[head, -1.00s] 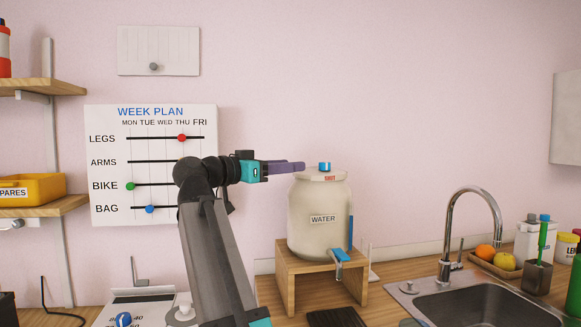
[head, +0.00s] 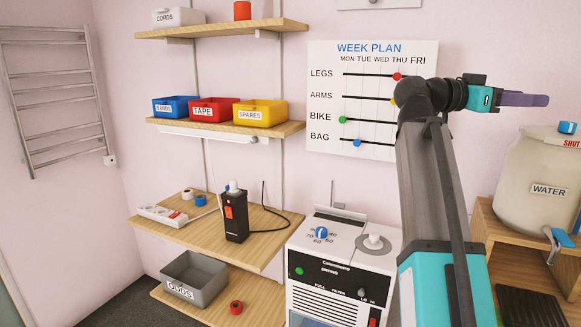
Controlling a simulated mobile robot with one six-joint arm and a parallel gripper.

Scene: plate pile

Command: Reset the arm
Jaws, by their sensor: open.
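My gripper (head: 524,99) is in the head view at the upper right, in front of the pink wall. Its purple fingers point right, above the height of the water jar's lid, and stand clear of other things. They are seen from the side, and nothing shows between them. My arm rises from the bottom of the view and bends at the top toward the right. It hides part of the week plan board.
The water jar (head: 528,165) stands on a wooden stand at the right. A white machine (head: 345,262) with a blue knob stands left of my arm. Wooden shelves with bins (head: 261,113) and a grey odds box (head: 195,282) are farther left. The week plan board (head: 325,90) hangs behind.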

